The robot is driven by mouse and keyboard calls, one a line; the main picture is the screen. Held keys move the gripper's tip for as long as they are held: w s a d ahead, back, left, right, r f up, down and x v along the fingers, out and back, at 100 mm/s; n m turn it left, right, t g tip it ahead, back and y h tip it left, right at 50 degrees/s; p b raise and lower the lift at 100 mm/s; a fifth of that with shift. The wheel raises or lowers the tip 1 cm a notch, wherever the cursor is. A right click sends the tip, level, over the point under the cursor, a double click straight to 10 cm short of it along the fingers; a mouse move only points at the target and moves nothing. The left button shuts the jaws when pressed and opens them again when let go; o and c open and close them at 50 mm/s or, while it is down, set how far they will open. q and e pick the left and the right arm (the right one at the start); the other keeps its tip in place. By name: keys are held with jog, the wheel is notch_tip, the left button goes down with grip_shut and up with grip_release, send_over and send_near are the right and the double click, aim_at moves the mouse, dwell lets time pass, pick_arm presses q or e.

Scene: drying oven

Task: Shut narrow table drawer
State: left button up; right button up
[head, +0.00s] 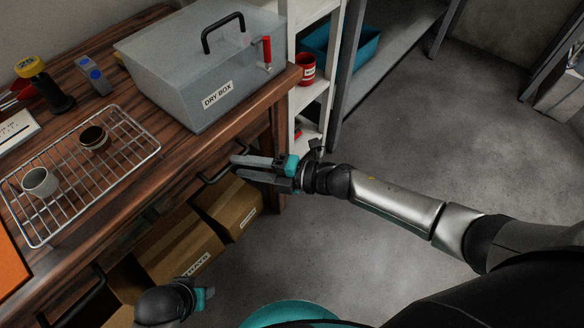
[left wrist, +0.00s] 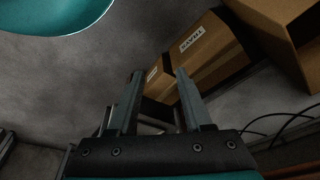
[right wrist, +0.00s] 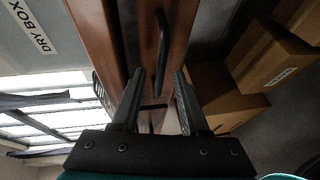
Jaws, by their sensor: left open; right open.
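The wooden table (head: 170,130) has a dark bar handle (head: 214,172) on its front, below the right part of the top. In the right wrist view the handle (right wrist: 161,45) stands on a brown wooden drawer front (right wrist: 182,30). How far this drawer stands out is hard to tell. My right gripper (head: 238,168) is open at the handle; in the right wrist view its fingers lie on either side of the handle's near end. Contact cannot be told. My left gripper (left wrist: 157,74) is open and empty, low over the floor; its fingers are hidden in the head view.
A grey dry box (head: 185,75) and a wire rack (head: 112,165) with two cups stand on the table. Cardboard boxes (head: 180,250) sit under it. A white shelf (head: 310,90) stands beyond its right end. The floor (head: 410,130) to the right is clear.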

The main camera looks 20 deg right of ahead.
pick_arm(q)
jog(key=s+f+p, duration=0.2)
jog(key=s+f, duration=0.1)
jog(key=f, duration=0.2)
jog(key=shift+a+g, duration=0.4)
jog(key=shift+a, duration=0.05)
pick_arm(e)
jog(key=v, duration=1.1)
pick_arm(q)
jog(key=shift+f, duration=0.1)
pick_arm(e)
jog(key=shift+r, duration=0.1)
